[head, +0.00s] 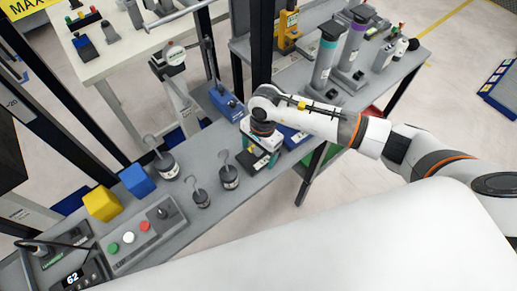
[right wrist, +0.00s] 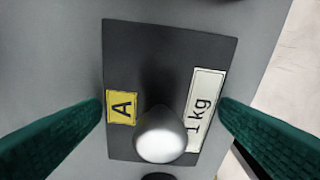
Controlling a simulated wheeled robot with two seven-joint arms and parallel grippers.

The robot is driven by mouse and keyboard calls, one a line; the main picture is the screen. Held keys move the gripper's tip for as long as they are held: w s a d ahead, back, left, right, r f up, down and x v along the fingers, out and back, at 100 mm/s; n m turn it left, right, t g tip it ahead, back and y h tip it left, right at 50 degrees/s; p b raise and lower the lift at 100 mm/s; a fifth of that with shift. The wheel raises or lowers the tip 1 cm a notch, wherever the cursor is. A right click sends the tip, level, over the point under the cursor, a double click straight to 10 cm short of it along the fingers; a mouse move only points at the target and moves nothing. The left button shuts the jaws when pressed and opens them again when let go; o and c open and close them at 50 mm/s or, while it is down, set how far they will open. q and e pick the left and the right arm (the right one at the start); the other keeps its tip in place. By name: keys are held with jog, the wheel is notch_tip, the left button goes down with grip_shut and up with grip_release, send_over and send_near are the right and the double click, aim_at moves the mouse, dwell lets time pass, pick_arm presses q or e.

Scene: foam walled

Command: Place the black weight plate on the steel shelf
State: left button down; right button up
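In the right wrist view, the black weight plate (right wrist: 150,55) is a flat dark block with a yellow "A" label, a white "1 kg" label and a rounded pale knob. My right gripper (right wrist: 161,108) is open over it, one green finger at each side. Clear gaps show between the fingers and the knob. In the head view my right gripper (head: 258,160) is low over the grey bench top and largely hides the plate. My left gripper is not in view. I cannot tell which surface is the steel shelf.
Hooked dark weights (head: 229,180), a blue block (head: 136,180), a yellow block (head: 102,203) and a button box (head: 146,236) stand on the bench left of the gripper. Tall cylinders (head: 326,55) stand to its right. Dark upright posts rise along the bench.

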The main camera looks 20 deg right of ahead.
jog(key=shift+o, duration=1)
jog(key=shift+r, duration=0.2)
jog(key=shift+w+r, duration=0.1)
jog(key=shift+r, duration=0.3)
notch_tip(320, 180, up, 11)
jog(key=d+b, duration=0.1)
jog(key=b, duration=0.1)
jog(key=shift+w+d+b, duration=0.15)
jog(key=shift+w+b, duration=0.1)
jog(key=shift+b, duration=0.05)
